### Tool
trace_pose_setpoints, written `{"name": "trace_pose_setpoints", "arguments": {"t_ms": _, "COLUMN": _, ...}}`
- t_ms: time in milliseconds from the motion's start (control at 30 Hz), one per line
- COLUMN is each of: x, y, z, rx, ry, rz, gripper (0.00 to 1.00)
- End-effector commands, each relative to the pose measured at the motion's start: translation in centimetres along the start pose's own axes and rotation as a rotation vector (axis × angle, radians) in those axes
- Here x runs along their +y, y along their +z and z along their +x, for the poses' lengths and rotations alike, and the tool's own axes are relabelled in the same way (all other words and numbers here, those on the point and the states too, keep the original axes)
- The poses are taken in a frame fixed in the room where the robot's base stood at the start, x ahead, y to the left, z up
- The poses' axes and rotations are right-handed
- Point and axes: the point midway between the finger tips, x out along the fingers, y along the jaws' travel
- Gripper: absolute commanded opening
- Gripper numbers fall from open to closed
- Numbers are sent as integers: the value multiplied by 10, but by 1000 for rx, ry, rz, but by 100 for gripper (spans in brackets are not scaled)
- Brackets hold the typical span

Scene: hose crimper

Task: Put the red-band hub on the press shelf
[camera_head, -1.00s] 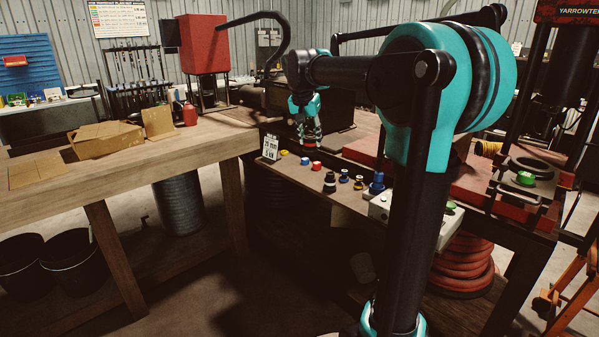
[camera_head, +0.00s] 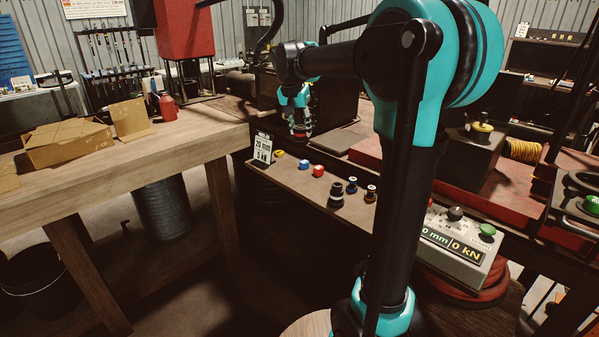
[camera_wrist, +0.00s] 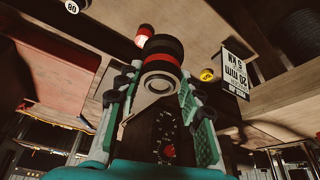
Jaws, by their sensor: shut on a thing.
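My gripper (camera_wrist: 155,88) is shut on the red-band hub (camera_wrist: 163,48), a black stepped cylinder with a red ring, gripped between the green-backed fingers. In the head view my gripper (camera_head: 300,115) holds the hub (camera_head: 300,133) beyond the narrow wooden shelf (camera_head: 290,183) on the press's front. The hub looks held clear of any surface, but its exact height cannot be told. The shelf carries small yellow, blue and red pieces, a larger black hub (camera_head: 336,195) and small dark pieces. My arm hides part of the shelf's right end.
A sign reading 20 mm, 5 kN (camera_head: 262,147) stands at the shelf's left end; it also shows in the wrist view (camera_wrist: 236,75). A control box (camera_head: 462,240) with a green button is at right. A wooden bench (camera_head: 130,180) with cardboard boxes is left.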

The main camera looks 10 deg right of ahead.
Motion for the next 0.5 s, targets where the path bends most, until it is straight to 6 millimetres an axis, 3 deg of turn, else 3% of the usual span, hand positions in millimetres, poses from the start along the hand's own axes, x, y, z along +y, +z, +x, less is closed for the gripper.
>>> {"name": "trace_pose_setpoints", "arguments": {"t_ms": 300, "x": 0, "y": 28, "z": 69, "rx": 1, "ry": 0, "rz": 0, "gripper": 0}}
{"name": "trace_pose_setpoints", "arguments": {"t_ms": 500, "x": 0, "y": 41, "z": 101, "rx": 1, "ry": 0, "rz": 0, "gripper": 0}}
